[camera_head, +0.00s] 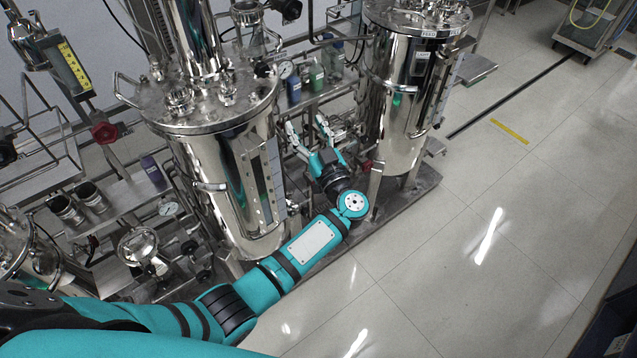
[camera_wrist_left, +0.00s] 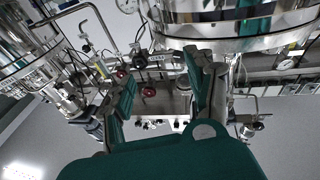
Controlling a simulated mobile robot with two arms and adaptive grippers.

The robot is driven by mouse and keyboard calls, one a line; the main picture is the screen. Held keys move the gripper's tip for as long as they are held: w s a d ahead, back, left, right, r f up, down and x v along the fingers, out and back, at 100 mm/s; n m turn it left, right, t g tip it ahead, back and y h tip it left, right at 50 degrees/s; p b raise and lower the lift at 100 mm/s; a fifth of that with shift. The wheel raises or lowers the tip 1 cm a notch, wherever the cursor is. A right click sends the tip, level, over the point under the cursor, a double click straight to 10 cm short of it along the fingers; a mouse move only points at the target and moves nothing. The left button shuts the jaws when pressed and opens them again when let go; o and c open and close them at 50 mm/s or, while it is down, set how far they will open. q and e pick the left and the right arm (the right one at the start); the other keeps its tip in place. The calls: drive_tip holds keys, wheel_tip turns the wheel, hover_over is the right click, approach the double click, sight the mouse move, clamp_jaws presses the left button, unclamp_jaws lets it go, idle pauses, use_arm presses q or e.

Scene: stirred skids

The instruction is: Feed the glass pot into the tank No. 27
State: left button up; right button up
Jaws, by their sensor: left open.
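Two large steel tanks stand in the head view: a left tank (camera_head: 225,160) and a right tank (camera_head: 400,95). I cannot make out the glass pot for certain in either view. My left gripper (camera_head: 307,128) is between the two tanks, with its fingers apart and nothing between them. In the left wrist view the open fingers (camera_wrist_left: 160,75) point toward pipes and red knobs, below a shiny tank bottom. My right gripper is not in view.
Pipes, gauges and a red valve knob (camera_head: 104,132) crowd the left side. A wheeled cart (camera_head: 590,25) stands at the far right.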

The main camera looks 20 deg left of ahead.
use_arm(q)
drive_tip(key=s+d+f+m+t+h+b, duration=0.1)
drive_tip(key=f+m+t+h, duration=0.1)
drive_tip(key=f, duration=0.5)
drive_tip(key=s+d+f+m+t+h+b, duration=0.1)
drive_tip(key=f+m+h, duration=0.3)
drive_tip(key=f, duration=0.4)
drive_tip(key=shift+d+t+h+b, duration=0.3)
drive_tip(key=shift+d+t+h, duration=0.1)
drive_tip(key=shift+d+h, duration=0.35)
